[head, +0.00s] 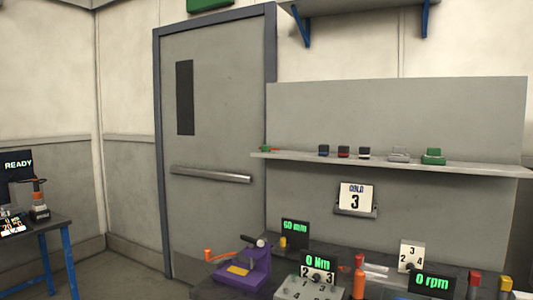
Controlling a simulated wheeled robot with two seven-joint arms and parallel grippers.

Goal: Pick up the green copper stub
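I cannot pick out the green copper stub for certain. A small thing with green and orange-red parts (269,149) lies at the left end of the wall shelf (385,162); it is too small to tell what it is. A larger green piece with a pale base (433,157) sits further right on the same shelf. Neither of my grippers shows in the head view.
Three small dark blocks (343,152) and a grey piece (398,154) also stand on the shelf. The workbench below holds a purple device (241,268), an orange-red bottle (359,277) and lit displays (431,283). A blue-legged table (44,232) stands left, a closed door (212,140) between.

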